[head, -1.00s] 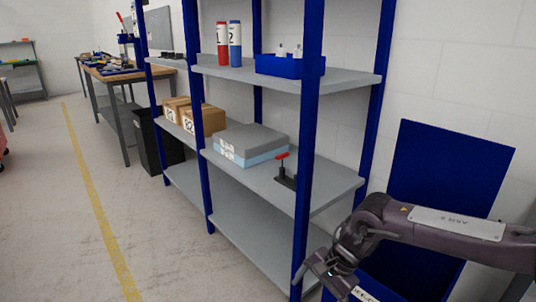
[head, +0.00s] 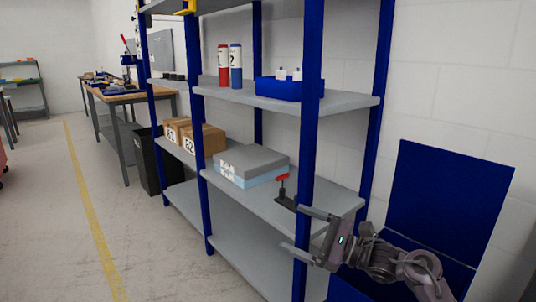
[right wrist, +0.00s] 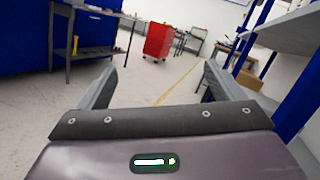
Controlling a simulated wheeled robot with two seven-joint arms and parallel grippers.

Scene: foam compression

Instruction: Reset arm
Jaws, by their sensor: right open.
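My right gripper (head: 306,232) is at the lower right of the head view, in front of the near blue post of the shelf rack. Its two fingers are spread apart and point left, with nothing between them. In the right wrist view the open fingers (right wrist: 154,90) show with only floor and distant furniture beyond them. My left gripper is not in view.
The shelf rack (head: 248,205) holds a grey and light-blue foam block (head: 250,164), a red-handled clamp (head: 284,190), cardboard boxes (head: 203,140), red and blue cylinders (head: 236,66) and a blue bin (head: 290,90). A red cabinet (right wrist: 159,41) stands far off. The floor (head: 150,240) at left is clear.

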